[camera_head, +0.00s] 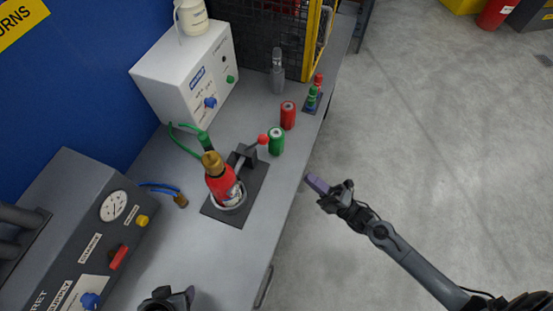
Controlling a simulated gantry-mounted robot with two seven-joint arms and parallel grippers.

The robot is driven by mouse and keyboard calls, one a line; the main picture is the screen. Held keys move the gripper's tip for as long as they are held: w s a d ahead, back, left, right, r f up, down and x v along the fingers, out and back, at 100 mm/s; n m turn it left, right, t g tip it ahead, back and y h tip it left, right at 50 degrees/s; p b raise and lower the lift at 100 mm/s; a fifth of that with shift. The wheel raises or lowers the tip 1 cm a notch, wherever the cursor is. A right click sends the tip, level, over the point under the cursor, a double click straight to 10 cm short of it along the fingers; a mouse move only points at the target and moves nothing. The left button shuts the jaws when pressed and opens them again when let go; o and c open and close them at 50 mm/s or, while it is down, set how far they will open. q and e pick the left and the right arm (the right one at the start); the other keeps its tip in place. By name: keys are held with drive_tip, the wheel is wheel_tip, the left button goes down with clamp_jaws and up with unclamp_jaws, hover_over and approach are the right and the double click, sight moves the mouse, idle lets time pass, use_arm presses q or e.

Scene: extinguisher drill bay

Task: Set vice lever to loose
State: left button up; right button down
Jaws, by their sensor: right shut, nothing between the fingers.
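The vice is on the bench, on a dark base plate (254,190). A red extinguisher (219,180) with a brass top stands in its round clamp (233,199). The vice lever (249,152) is a grey rod ending in a red ball knob (262,139), pointing up and right. My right gripper (315,184) is past the bench's right edge, right of and below the knob in the picture, apart from it. Its fingers are together and empty. My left gripper (178,295) shows only partly at the bottom edge; its fingertips are not clear.
A green can (277,142) and a red can (288,115) stand close beyond the knob. A white control box (188,75) and a grey gauge panel (77,220) line the bench's left side. A green hose (182,143) reaches toward the extinguisher.

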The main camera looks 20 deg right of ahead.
use_arm(q)
drive_tip(key=shift+a+f+b, duration=0.1)
drive_tip(key=shift+f+b, duration=0.5)
drive_tip(key=shift+f, duration=0.4)
use_arm(e)
drive_tip(key=shift+w+f+n, duration=0.3)
drive_tip(key=shift+w+f, duration=0.15)
drive_tip(key=shift+f, duration=0.15)
drive_tip(key=shift+w+r, duration=0.1)
drive_tip(key=shift+r, duration=0.05)
use_arm(q)
drive_tip(key=shift+r, duration=0.1)
wheel_tip(320, 180, up, 2)
drive_tip(key=shift+w+r+p, duration=0.1)
drive_tip(key=shift+p, duration=1.05)
use_arm(e)
approach(254, 144)
wheel_tip(254, 144, up, 6)
drive_tip(key=w, duration=0.2)
drive_tip(key=shift+w+a, duration=0.15)
drive_tip(key=shift+a, duration=0.1)
